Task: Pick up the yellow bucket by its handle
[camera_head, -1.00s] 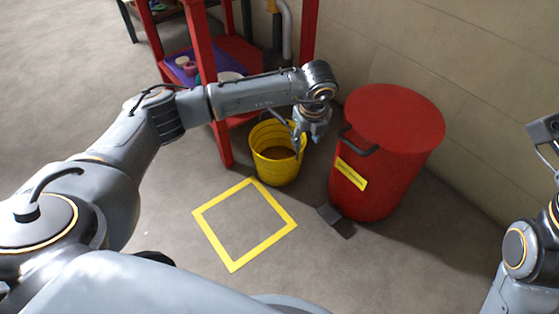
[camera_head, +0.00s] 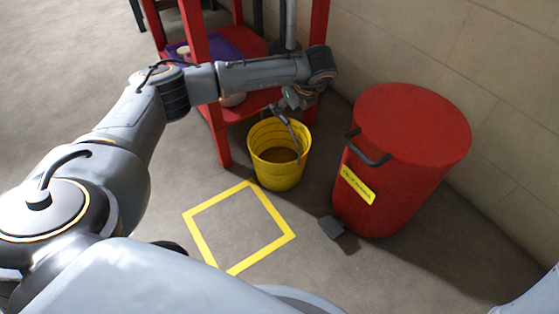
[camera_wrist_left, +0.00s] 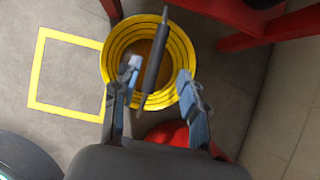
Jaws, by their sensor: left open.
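The yellow bucket (camera_head: 279,172) stands upright on the floor in the head view, in front of the red shelf. In the left wrist view the bucket (camera_wrist_left: 112,62) is seen from above, with a brown inside. Its dark handle grip (camera_wrist_left: 155,62) lies raised across the opening. My left gripper (camera_head: 294,98) is above the bucket's far rim in the head view. In the left wrist view the open gripper (camera_wrist_left: 158,73) has one finger on each side of the handle grip; contact cannot be told. My right gripper is out of view.
A red lidded bin (camera_head: 400,170) with a black handle and pedal stands right of the bucket. The red shelf (camera_head: 224,150) is close behind and left. A yellow floor square (camera_head: 203,244) lies empty in front. A block wall (camera_head: 500,70) bounds the right.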

